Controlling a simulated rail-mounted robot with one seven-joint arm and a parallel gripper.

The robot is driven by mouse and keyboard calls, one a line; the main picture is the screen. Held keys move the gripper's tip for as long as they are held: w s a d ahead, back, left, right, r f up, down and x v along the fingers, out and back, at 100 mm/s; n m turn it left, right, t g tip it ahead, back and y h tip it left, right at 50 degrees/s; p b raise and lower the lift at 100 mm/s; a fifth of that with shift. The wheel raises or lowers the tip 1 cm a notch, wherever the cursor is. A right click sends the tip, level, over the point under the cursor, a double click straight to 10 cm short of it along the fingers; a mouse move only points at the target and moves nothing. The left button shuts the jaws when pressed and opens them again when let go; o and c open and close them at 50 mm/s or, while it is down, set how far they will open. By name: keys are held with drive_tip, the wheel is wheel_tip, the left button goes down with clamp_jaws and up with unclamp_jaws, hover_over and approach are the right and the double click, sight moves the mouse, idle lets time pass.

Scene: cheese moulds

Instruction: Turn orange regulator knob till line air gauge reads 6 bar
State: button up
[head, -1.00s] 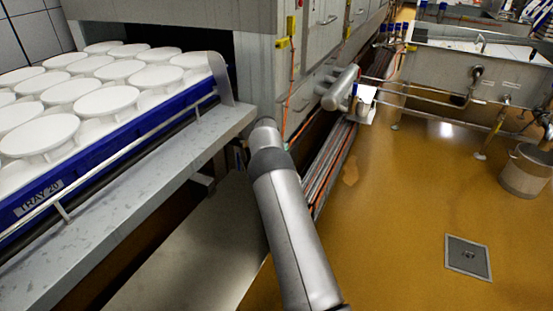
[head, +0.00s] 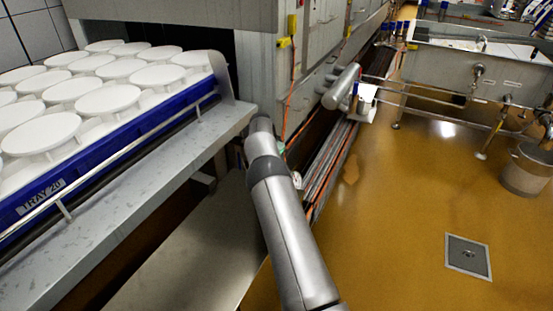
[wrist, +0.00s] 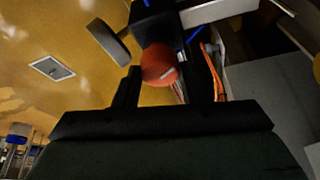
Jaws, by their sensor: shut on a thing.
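The orange regulator knob (wrist: 160,65) shows in the wrist view between the two dark fingers of my gripper (wrist: 165,90), with a pale mark on its face. My gripper is shut on it. A dark block sits just behind the knob. A round gauge-like disc (wrist: 110,42) stands beside it to the left, seen nearly edge-on, so its dial cannot be read. In the head view a small pale dial (head: 297,180) shows just right of my arm, too small to read. My arm hides the knob and my gripper there.
A steel shelf (head: 150,165) with a blue tray (head: 110,150) of white moulds lies left of my arm. A steel cabinet (head: 310,60) stands behind, with pipes and orange hoses along its foot. The yellow floor (head: 400,220) at right is mostly clear around a drain (head: 468,255).

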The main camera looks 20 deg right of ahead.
drive_tip(key=o, duration=1)
drive_tip(key=p+v, duration=0.2)
drive_tip(key=v, duration=1.5)
drive_tip(key=shift+r, duration=0.25)
